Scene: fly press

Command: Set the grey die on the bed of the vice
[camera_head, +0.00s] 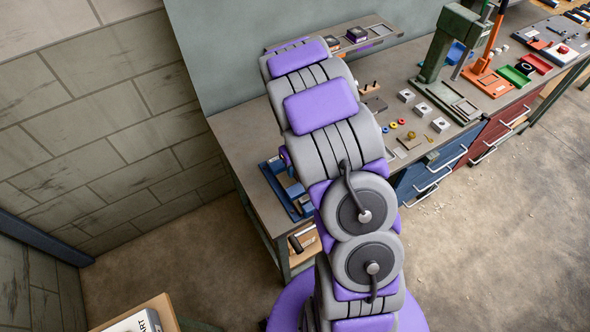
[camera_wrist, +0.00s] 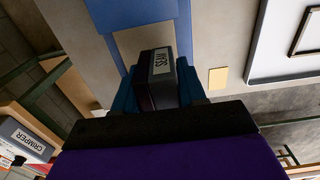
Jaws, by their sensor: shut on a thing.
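In the wrist view my gripper (camera_wrist: 158,88) is shut on a dark grey block, the grey die (camera_wrist: 161,72), with a pale label reading SEAM. The block sits between the two teal fingers. Beyond it is a blue frame (camera_wrist: 128,13), which looks like part of the vice, with a pale surface inside it. I cannot tell whether the die touches it. In the head view the blue vice (camera_head: 277,183) stands at the bench's near left end, partly behind my arm. My gripper and the die are hidden there.
The bench (camera_head: 240,135) carries several small blocks and rings right of my arm. A green press (camera_head: 437,60) with an orange tool (camera_head: 485,75) stands farther right. Blue drawers (camera_head: 430,175) lie below. A box labelled CRIMPER (camera_wrist: 25,140) shows at lower left in the wrist view.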

